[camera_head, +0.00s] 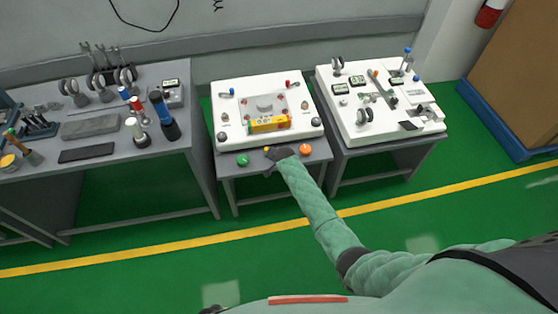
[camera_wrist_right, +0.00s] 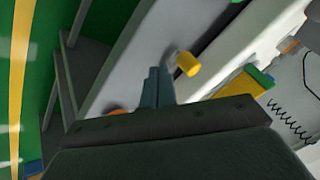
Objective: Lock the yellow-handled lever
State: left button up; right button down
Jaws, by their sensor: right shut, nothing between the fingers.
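The yellow handle (camera_wrist_right: 187,64) of the lever is a short cylinder on a grey stem at the front edge of the middle bench, just beyond my right fingertips. In the head view a small yellow tip (camera_head: 267,150) of it shows beside the gripper; the rest is hidden. My right gripper (camera_head: 271,163) is shut and empty, low at the bench's front edge. In the wrist view its closed fingers (camera_wrist_right: 158,85) point toward the handle, slightly left of it. Whether they touch it I cannot tell. My left gripper is not in view.
A green knob (camera_head: 243,160) and an orange knob (camera_head: 305,150) flank the lever. Behind it stands a white panel (camera_head: 226,112) with a yellow block (camera_head: 270,124). Benches with tools (camera_head: 90,127) and instruments (camera_head: 380,95) stand either side. Green floor in front is clear.

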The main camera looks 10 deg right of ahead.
jog(key=shift+s+d+r, duration=0.1)
jog(key=shift+s+d, duration=0.25)
jog(key=shift+s, duration=0.05)
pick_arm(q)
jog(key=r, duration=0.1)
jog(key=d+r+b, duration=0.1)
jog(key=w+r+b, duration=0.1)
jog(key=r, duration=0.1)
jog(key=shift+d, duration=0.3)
pick_arm(e)
jog(key=v, duration=0.9)
jog(key=shift+s+a+r, duration=0.25)
jog(key=shift+a, duration=0.25)
